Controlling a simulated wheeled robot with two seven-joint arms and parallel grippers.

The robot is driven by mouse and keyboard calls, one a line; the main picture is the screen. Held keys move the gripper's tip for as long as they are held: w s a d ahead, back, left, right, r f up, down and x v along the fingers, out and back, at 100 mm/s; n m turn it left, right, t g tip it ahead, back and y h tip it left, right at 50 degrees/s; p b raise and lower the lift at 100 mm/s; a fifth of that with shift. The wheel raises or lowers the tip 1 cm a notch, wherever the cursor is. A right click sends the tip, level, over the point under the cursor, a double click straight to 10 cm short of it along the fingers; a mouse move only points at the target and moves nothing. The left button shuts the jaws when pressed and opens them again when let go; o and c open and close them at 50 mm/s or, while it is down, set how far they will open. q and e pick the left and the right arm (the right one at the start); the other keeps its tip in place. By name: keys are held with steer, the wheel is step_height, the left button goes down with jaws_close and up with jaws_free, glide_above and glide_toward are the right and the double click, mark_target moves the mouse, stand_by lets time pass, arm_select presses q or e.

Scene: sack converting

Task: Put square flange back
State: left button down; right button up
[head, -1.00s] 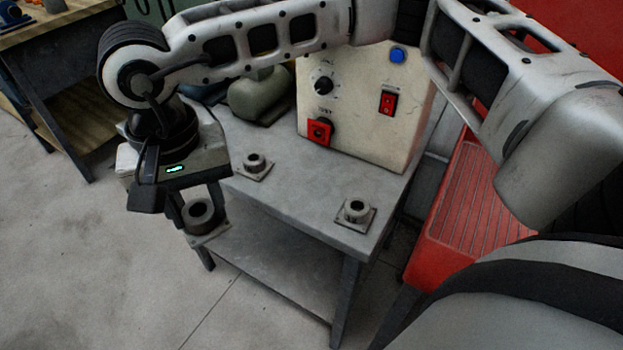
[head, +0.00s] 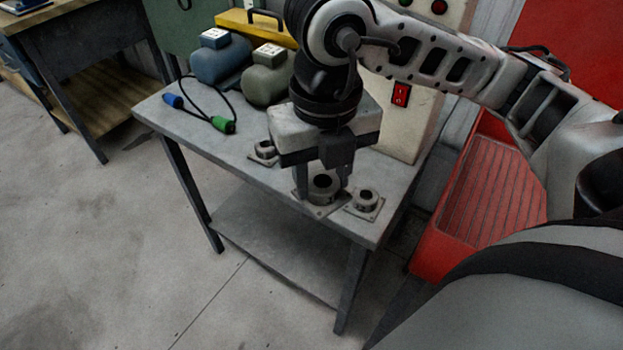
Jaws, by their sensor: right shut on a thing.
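My right gripper (head: 322,183) is over the front part of the grey table (head: 225,163), pointing down. It is shut on a square flange (head: 323,189), a grey plate with a round dark-bored collar. I cannot tell whether the held flange touches the tabletop. A second square flange (head: 366,201) lies just to its right near the table's front right corner. A third flange (head: 264,150) lies to the left, partly hidden by my gripper. My left gripper is not in view.
Blue and olive rounded units (head: 220,62) stand at the back of the table. A cable with blue and green plugs (head: 222,124) lies at the left. The control box (head: 412,125) is behind my arm. A red ribbed step (head: 488,190) is at the right.

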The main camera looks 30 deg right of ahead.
steer(key=s+d+m, duration=0.2)
steer(key=d+m, duration=0.3)
steer(key=m, duration=0.5)
steer(key=w+f, duration=0.2)
steer(key=w, duration=0.2)
steer(key=w+f, duration=0.3)
steer(key=w, duration=0.1)
steer(key=w+d+f, duration=0.1)
steer(key=w+f, duration=0.2)
steer(key=w, duration=0.2)
steer(key=shift+d+f+p, duration=0.1)
steer(key=shift+f+p, duration=0.1)
steer(key=shift+p, duration=0.2)
steer(key=shift+w+f, duration=0.25)
steer(key=shift+f, duration=0.2)
steer(key=shift+w+f, duration=0.1)
steer(key=shift+f, duration=1.5)
